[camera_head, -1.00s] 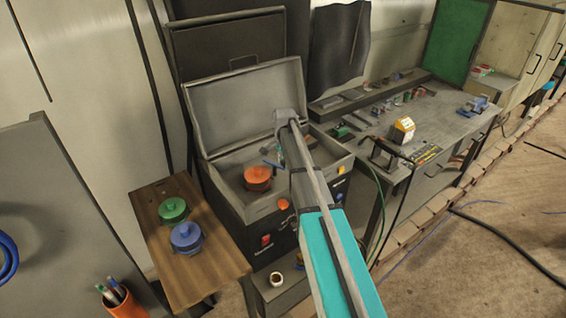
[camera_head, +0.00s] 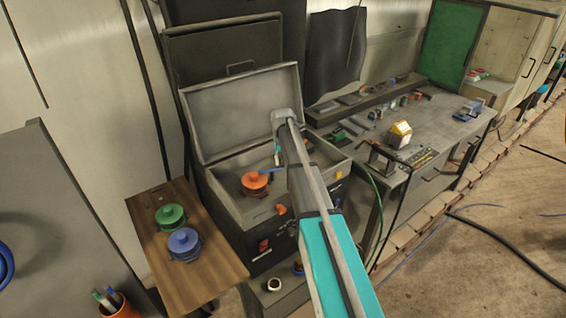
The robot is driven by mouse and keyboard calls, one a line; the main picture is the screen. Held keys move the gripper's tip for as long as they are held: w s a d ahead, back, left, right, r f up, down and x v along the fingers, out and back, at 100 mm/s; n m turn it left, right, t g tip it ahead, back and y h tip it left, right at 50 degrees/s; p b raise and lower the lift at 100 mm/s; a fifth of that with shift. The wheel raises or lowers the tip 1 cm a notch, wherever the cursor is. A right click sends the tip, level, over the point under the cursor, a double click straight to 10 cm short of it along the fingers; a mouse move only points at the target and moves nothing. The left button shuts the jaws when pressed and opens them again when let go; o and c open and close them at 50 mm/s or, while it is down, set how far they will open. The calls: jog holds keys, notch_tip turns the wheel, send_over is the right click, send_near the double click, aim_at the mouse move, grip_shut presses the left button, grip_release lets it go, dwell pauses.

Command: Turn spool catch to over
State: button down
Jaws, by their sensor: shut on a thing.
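The orange spool (camera_head: 255,184) sits inside the open grey box, left of my arm. A small blue bar (camera_head: 267,171), which looks like the spool catch, lies at the right of the spool's top and runs toward my gripper. My gripper (camera_head: 278,160) hangs below the arm's end, over the box. It is shut on the blue bar, as far as this small view shows. My arm hides the right part of the box interior, and the fingertips are hard to make out.
The grey box (camera_head: 232,210) has its lid (camera_head: 240,110) raised behind. A wooden side table (camera_head: 195,270) at left holds a green spool (camera_head: 171,216) and a blue spool (camera_head: 184,243). A workbench (camera_head: 445,130) with tools stands at right.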

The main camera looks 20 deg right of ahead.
jog(key=shift+w+a+n, duration=0.1)
jog(key=shift+w+n, duration=0.2)
jog(key=shift+n, duration=0.45)
jog(key=shift+w+n, duration=0.25)
jog(key=shift+n, duration=0.5)
jog(key=shift+c, duration=1.7)
grip_release()
jog(key=shift+s+m, duration=0.1)
jog(key=shift+m, duration=0.2)
